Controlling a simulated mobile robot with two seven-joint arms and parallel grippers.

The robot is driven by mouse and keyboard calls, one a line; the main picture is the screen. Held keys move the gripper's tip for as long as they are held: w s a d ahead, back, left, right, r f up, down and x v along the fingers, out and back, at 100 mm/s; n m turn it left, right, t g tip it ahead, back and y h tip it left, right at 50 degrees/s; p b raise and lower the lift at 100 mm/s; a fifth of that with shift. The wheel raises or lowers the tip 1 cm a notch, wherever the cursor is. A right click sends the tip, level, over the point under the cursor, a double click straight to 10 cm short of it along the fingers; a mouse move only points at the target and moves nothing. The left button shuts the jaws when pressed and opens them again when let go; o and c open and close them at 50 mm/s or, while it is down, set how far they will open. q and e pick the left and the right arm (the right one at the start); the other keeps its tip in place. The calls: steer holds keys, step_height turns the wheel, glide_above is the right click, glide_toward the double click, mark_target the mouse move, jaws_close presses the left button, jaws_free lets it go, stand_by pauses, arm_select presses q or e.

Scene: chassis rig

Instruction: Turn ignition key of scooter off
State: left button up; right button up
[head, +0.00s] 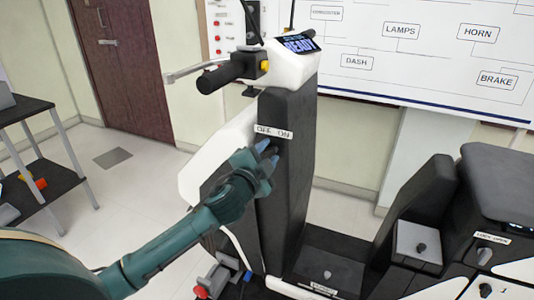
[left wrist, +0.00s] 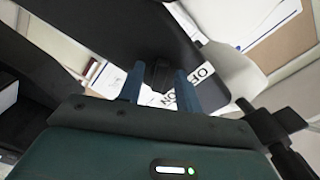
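The scooter's dark front column (head: 290,190) stands in the middle of the head view, with an OFF/ON label (head: 273,132) on it. The label also shows in the left wrist view (left wrist: 188,93). My left gripper (head: 268,154) is at the column, just below the label. In the left wrist view, its two blue fingers (left wrist: 159,84) are apart. A small dark shape, perhaps the ignition key (left wrist: 160,72), shows between them near the tips, not visibly pinched. In the head view the gripper hides the key. The scooter display (head: 299,44) is lit and reads READY. My right gripper is not in view.
The handlebar grip (head: 220,77) and brake lever stick out left above my arm. The seat unit (head: 490,190) stands at the right. A dark shelf cart (head: 40,190) is at the far left. A wiring board (head: 420,50) hangs behind. Floor at left is clear.

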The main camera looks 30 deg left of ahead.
arm_select(q)
steer(key=shift+c, duration=0.4)
steer(key=c, duration=0.7)
steer(key=shift+o, duration=0.2)
